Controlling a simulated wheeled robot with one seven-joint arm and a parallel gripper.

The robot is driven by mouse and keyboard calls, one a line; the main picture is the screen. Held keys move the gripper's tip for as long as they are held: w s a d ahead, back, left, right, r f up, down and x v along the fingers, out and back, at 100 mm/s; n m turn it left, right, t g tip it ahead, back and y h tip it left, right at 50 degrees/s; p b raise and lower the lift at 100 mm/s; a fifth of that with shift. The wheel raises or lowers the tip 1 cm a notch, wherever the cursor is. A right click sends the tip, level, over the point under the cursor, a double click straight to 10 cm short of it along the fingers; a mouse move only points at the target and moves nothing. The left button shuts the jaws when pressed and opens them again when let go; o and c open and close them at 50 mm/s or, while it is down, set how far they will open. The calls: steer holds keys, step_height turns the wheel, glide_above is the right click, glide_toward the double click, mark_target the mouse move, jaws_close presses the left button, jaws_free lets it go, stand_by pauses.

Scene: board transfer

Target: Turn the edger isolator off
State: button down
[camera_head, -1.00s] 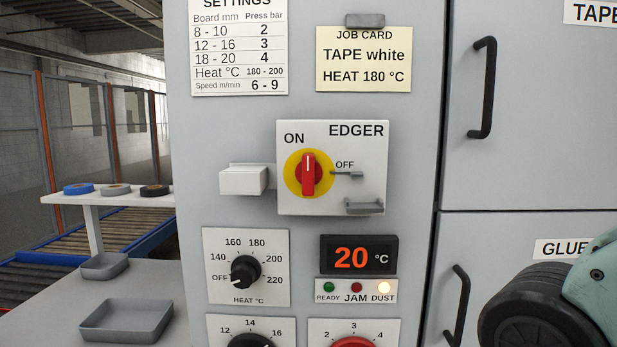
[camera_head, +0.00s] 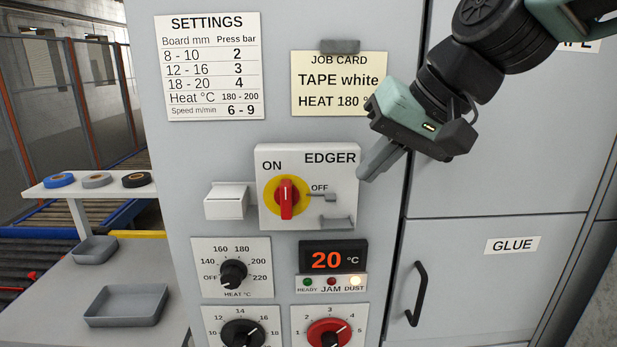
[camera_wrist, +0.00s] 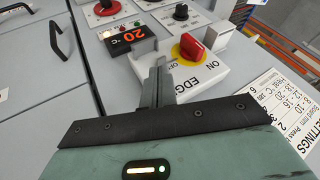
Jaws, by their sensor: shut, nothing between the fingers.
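The edger isolator is a red rotary handle (camera_head: 286,198) on a yellow disc, mounted on a white box (camera_head: 347,170) marked EDGER. The handle stands upright, pointing to ON; the OFF mark is to its right. A small grey tab sits beside OFF and a grey bracket at the box's lower right. My gripper (camera_head: 365,174) is shut and empty, its fingertips near the box's upper right corner; whether they touch it I cannot tell. In the wrist view the fingers (camera_wrist: 158,72) point toward the box, with the red handle (camera_wrist: 193,48) just right of them.
A white block (camera_head: 226,201) projects from the panel left of the isolator. Grey trays (camera_head: 126,305) lie at lower left.

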mark_target(286, 199)
steer(key=shift+w+r, duration=0.15)
steer(key=shift+r, duration=0.15)
steer(key=p+x, duration=0.2)
steer(key=x, duration=0.7)
steer(key=shift+w+a+f, duration=0.2)
steer(key=shift+a+f, duration=0.05)
steer(key=shift+f, duration=0.05)
steer(key=a+p, duration=0.2)
steer(key=a, duration=0.1)
steer(key=shift+r+p, duration=0.1)
steer(key=shift+p, duration=0.25)
steer(key=shift+w+a, duration=0.1)
steer(key=shift+a, duration=0.4)
steer(key=shift+f+b, duration=0.4)
steer(key=shift+b, duration=0.25)
steer(key=shift+r+y+b, duration=0.1)
steer(key=shift+y+b, duration=0.2)
